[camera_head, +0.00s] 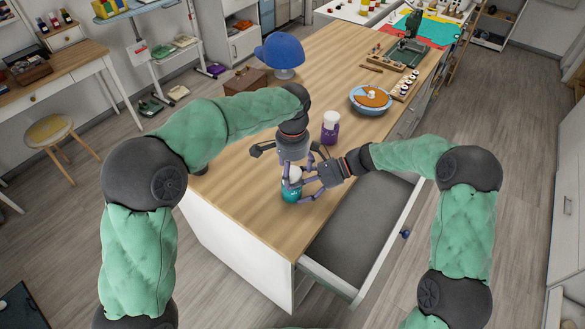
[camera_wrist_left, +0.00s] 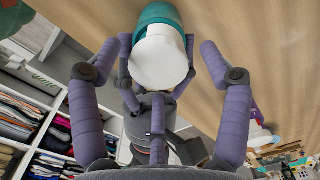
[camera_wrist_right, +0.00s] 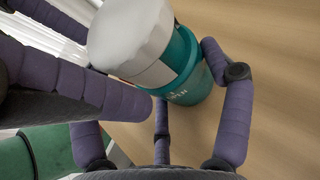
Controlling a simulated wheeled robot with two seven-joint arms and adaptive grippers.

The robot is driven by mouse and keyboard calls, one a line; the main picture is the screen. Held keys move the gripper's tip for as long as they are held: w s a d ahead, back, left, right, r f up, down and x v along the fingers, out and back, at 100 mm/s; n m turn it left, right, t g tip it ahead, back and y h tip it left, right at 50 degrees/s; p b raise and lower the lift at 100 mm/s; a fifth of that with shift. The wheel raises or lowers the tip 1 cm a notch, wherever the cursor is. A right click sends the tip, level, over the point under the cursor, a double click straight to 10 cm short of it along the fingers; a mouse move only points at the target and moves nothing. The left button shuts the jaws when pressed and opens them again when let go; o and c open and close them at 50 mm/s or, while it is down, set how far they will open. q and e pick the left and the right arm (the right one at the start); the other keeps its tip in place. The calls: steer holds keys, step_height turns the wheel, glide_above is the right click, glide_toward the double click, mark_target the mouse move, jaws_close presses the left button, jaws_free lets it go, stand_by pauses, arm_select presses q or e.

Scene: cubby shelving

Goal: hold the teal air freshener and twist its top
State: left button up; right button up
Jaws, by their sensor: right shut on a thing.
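The teal air freshener (camera_head: 291,196) with its white top stands upright near the table's near edge. It also shows in the left wrist view (camera_wrist_left: 158,13) and right wrist view (camera_wrist_right: 192,82). My right gripper (camera_head: 305,189) reaches in from the right, low, and is shut on the freshener's teal body. My left gripper (camera_head: 293,172) is above, pointing down. In the left wrist view its fingers stand either side of the white top (camera_wrist_left: 158,57) with gaps, so it looks open. In the right wrist view its fingers hide part of the right gripper's left finger.
A purple bottle with a white cap (camera_head: 330,133) stands just behind my grippers. A blue bowl (camera_head: 356,107), a blue cap on a stand (camera_head: 283,50) and a wooden box (camera_head: 240,82) are farther back. An open drawer (camera_head: 350,227) juts out on the right.

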arm_select(q)
steer(key=shift+r, duration=0.15)
step_height(320, 180, up, 12)
stand_by(0.6)
steer(key=c, duration=0.3)
steer(key=m+g+y, duration=0.1)
steer(key=m+y, duration=0.2)
steer(key=y, duration=0.1)
glide_toward(293, 172)
steer(key=shift+x, duration=4.2)
steer(key=shift+w+d, duration=0.15)
steer(key=shift+d, duration=0.05)
